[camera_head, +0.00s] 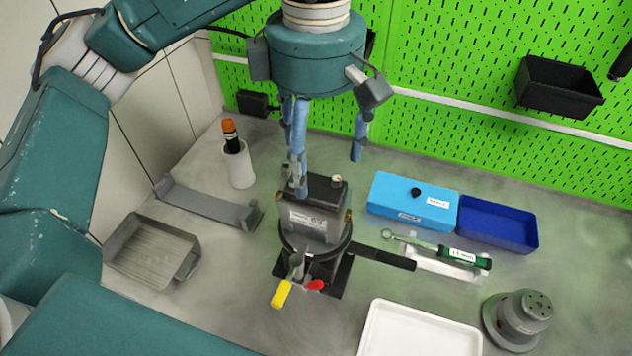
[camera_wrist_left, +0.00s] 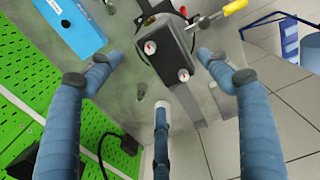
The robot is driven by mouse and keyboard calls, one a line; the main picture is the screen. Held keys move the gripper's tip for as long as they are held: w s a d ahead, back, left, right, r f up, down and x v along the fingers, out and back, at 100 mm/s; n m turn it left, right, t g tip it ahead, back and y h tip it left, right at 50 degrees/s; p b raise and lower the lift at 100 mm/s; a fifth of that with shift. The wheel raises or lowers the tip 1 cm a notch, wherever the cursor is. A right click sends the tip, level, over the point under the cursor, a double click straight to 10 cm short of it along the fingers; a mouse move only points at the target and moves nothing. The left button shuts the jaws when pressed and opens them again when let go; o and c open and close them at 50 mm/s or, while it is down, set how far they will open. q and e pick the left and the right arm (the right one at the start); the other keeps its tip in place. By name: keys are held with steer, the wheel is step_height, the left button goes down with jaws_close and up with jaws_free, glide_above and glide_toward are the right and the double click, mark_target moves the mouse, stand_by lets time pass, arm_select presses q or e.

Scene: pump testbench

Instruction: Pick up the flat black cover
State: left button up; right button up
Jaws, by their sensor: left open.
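A grey pump unit (camera_head: 312,222) stands clamped in a vice-like holder at mid-table. Its flat black top (camera_head: 325,188), which looks like the cover, has a small round fitting at the right. In the left wrist view the unit's dark top (camera_wrist_left: 167,50) shows two round white-faced fittings. My left gripper (camera_head: 328,170) hangs above the unit, its blue fingers spread and empty. In the wrist view the open fingers (camera_wrist_left: 163,78) surround the near end of the top, apart from it as far as I can tell. My right gripper is not in view.
A light blue box (camera_head: 400,203) and a dark blue bin (camera_head: 497,224) lie right of the unit. A green-handled tool (camera_head: 465,258), white tray (camera_head: 418,335) and round grey part (camera_head: 517,318) are nearer. A grey tray (camera_head: 150,250), bracket (camera_head: 208,204) and white holder (camera_head: 239,167) stand left.

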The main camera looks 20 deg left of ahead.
mark_target(315, 179)
arm_select(q)
steer(key=shift+s+f+p, duration=0.2)
steer(key=shift+f+p, duration=0.4)
steer(key=shift+f, duration=1.2)
steer(key=c, duration=1.4)
steer(key=shift+r, duration=0.1)
